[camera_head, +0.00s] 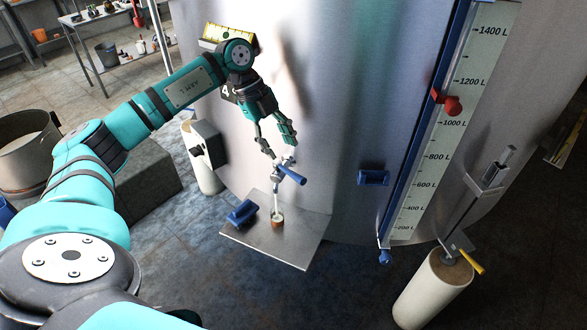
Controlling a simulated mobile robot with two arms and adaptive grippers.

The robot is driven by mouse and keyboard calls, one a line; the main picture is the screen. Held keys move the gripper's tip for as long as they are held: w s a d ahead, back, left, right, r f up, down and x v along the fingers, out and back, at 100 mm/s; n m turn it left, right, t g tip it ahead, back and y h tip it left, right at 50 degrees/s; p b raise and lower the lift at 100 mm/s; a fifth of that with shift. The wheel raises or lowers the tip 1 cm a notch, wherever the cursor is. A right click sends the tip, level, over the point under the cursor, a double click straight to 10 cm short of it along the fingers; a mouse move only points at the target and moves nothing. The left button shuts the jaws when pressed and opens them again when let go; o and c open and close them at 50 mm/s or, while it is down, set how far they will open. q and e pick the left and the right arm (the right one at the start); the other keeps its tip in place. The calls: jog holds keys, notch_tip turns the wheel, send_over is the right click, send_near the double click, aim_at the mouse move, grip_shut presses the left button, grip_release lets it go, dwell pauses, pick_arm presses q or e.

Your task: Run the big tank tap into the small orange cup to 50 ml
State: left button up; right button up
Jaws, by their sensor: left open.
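The big steel tank (325,120) fills the middle of the view. Its tap (280,172), with a blue lever (292,176), sticks out low on the tank's front. The small orange cup (277,224) stands upright on the metal shelf below the tap. A thin pale streak runs from the spout down to the cup and looks like running liquid. The level in the cup is too small to read. My left gripper (281,151) is open and empty, with its fingertips just above the tap lever; I cannot tell whether they touch it. My right gripper is out of view.
The metal shelf (300,240) juts out from the tank, with a blue object (242,212) left of the cup. A litre scale (440,140) with a red pointer (449,104) is at the right. A pale cylinder (432,290) stands at lower right.

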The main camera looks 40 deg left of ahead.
aim_at(294, 173)
pick_arm(q)
jog(key=p+x, duration=0.2)
jog(key=x, duration=0.6)
jog(key=shift+d+f, duration=0.2)
jog(key=shift+f, duration=0.35)
grip_shut()
